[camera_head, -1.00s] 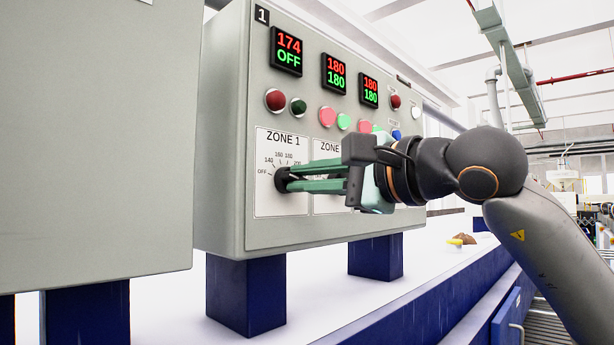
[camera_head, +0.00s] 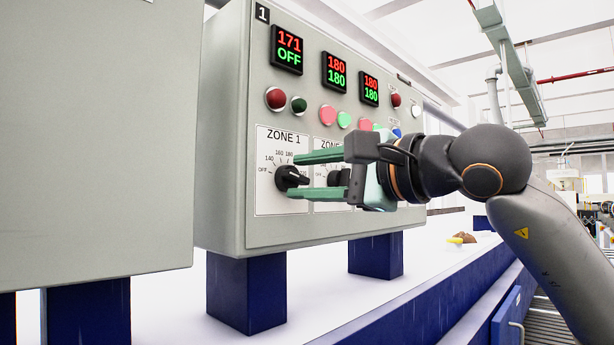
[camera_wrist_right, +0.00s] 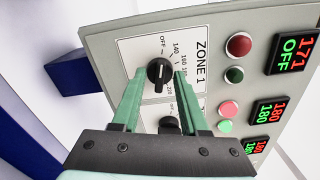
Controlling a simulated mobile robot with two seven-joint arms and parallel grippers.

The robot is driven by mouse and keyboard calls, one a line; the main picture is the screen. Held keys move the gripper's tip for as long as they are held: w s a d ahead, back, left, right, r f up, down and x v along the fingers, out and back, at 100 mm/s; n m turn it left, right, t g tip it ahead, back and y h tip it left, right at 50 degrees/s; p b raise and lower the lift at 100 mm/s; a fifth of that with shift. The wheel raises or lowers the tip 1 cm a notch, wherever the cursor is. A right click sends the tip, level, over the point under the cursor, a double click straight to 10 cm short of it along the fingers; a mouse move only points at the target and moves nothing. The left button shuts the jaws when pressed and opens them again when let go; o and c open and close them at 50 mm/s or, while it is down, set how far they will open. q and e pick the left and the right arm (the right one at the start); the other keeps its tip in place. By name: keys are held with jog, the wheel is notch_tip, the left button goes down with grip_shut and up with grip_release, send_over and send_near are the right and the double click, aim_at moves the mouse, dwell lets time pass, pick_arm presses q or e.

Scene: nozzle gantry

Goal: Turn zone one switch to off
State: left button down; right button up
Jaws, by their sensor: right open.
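The black zone 1 knob (camera_head: 289,178) is on the white ZONE 1 plate (camera_head: 270,205) of the grey control panel. Its bar lies roughly along the line to the OFF mark in the right wrist view (camera_wrist_right: 159,73); which end points there is hard to tell. The zone 1 display (camera_head: 287,50) reads 171 in red over OFF in green. My right gripper (camera_head: 296,175) is open, its green fingers above and below the knob in the head view and on either side of it in the wrist view, with gaps. My left gripper is not in view.
The zone 2 knob (camera_head: 340,178) sits close by, partly hidden behind my right fingers. Lamps and buttons (camera_head: 327,115) line the panel above. Two more displays (camera_head: 334,73) read 180 over 180. A second grey cabinet (camera_head: 95,140) stands at the left.

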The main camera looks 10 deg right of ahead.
jog(key=b+v, duration=0.2)
jog(key=v, duration=1)
jog(key=shift+s+b, duration=0.15)
jog(key=shift+b, duration=0.25)
jog(key=shift+d, duration=0.1)
